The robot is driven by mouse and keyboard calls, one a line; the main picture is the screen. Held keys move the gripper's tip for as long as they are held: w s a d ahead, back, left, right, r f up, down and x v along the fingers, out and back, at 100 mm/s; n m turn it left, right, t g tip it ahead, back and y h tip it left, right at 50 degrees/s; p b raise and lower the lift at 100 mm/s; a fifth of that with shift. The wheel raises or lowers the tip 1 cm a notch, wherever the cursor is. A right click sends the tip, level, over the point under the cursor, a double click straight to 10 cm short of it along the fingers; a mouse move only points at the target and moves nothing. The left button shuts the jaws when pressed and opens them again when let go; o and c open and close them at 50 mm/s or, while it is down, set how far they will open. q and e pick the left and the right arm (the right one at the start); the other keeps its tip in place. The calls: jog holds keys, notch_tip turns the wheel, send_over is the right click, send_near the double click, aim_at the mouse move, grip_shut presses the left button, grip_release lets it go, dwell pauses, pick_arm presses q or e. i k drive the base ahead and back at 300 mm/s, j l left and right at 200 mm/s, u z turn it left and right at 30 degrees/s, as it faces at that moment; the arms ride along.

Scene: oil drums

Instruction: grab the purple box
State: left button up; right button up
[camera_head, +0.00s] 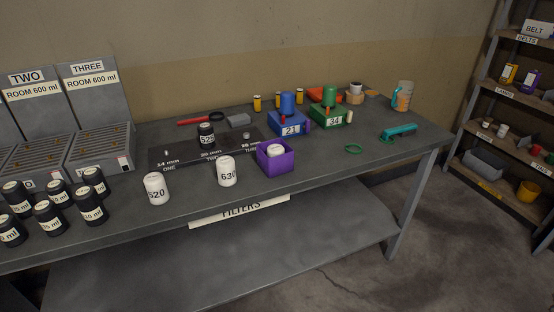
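The purple box (276,163) stands on the grey table, near its front edge and right of the white jar marked 630. It is open at the top, and a white round-topped item (275,150) sits inside it. Neither of my grippers shows in the head view, so I cannot see their state.
White jars (226,172) and (157,188) stand left of the box. A green ring (353,148) lies to the right. Shelves (500,92) stand at far right.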

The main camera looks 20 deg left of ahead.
aim_at(274, 166)
jog(key=u, duration=0.3)
jog(key=i+l+u, duration=0.2)
jog(key=u, duration=0.15)
jog(key=i+l+u, duration=0.15)
jog(key=l+u, duration=0.2)
jog(key=i+l+u, duration=0.1)
jog(key=l+u, duration=0.25)
